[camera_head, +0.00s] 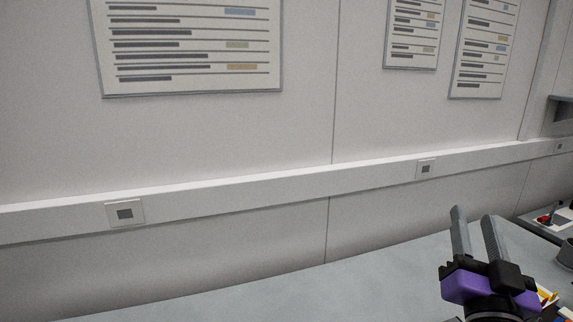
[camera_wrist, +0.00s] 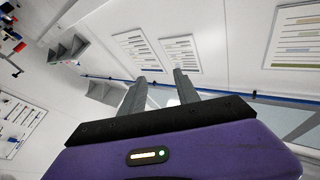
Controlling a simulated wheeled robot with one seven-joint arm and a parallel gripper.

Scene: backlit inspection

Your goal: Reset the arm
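My gripper (camera_head: 474,232) stands at the lower right of the head view, above the grey worktop (camera_head: 260,290), with its two grey fingers pointing up. The fingers are apart and nothing shows between them. In the wrist view my gripper (camera_wrist: 159,88) shows its purple body and both fingers spread, with the wall and posters beyond them. The gripper touches nothing that I can see. The rest of my arm is mostly out of the picture.
A white wall with posters (camera_head: 190,45) and a trunking rail with sockets (camera_head: 125,213) runs behind the worktop. Small coloured items (camera_head: 547,296) lie to the right of my gripper, partly hidden. A grey tray with a red item (camera_head: 546,219) is at the far right. The worktop's visible left part is clear.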

